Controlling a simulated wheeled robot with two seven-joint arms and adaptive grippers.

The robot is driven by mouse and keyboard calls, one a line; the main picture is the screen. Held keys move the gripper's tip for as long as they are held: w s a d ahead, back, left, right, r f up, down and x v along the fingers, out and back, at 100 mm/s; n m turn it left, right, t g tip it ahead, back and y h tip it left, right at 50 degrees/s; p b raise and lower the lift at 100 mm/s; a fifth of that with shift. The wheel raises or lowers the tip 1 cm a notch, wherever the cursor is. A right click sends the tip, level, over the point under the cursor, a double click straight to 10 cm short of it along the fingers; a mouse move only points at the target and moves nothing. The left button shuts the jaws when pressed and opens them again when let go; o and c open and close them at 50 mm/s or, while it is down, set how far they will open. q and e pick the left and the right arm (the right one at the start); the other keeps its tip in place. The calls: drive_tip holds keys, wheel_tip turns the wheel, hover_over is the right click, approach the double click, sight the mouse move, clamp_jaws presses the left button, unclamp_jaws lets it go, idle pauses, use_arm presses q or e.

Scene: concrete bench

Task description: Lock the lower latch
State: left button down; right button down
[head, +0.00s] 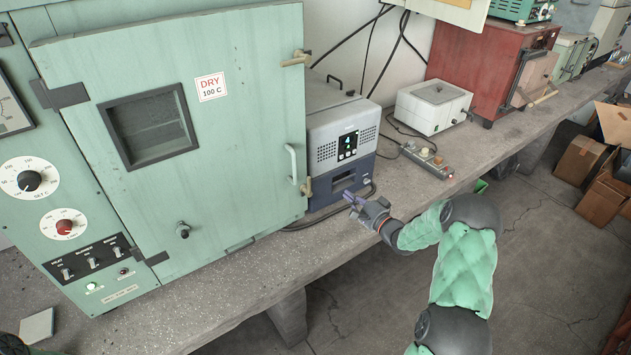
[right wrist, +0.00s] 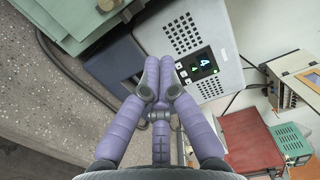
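The pale green oven door (head: 225,150) carries a "DRY 100 C" sign and looks closed. The lower latch (head: 306,187) is a small brass piece at the door's right edge, just below the pale bar handle (head: 292,164). Its lever looks closer to upright than across the edge. The upper latch (head: 297,58) lies roughly level across the edge. My right gripper (head: 353,200), with purple fingers, is right of the lower latch and apart from it. In the right wrist view its fingers (right wrist: 159,68) are drawn together with nothing visible between them. My left gripper is not in view.
A grey-blue device (head: 340,145) with a lit display stands close right of the oven, behind my right gripper. A control box (head: 428,158), a white box (head: 433,106) and a red oven (head: 485,65) stand further right. The bench front strip is mostly clear.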

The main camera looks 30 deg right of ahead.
drive_tip(key=shift+w+r, duration=0.1)
idle(0.3)
drive_tip(key=w+a+b, duration=0.2)
drive_tip(key=w+a, duration=0.3)
drive_tip(key=w, duration=0.5)
drive_tip(key=shift+a+r+n+b, duration=0.25)
drive_tip(key=shift+a+n+b, duration=0.3)
drive_tip(key=shift+n, duration=0.65)
idle(0.3)
drive_tip(key=a+f+n+b, duration=0.2)
drive_tip(key=a+n+b, duration=0.5)
drive_tip(key=n+b, duration=0.4)
drive_tip(key=shift+s+a+f+n+h+b, duration=0.15)
drive_tip(key=shift+s+f+n+h+b, duration=0.2)
drive_tip(key=shift+n, duration=0.55)
drive_tip(key=shift+w+a+f, duration=0.1)
drive_tip(key=shift+f, duration=0.05)
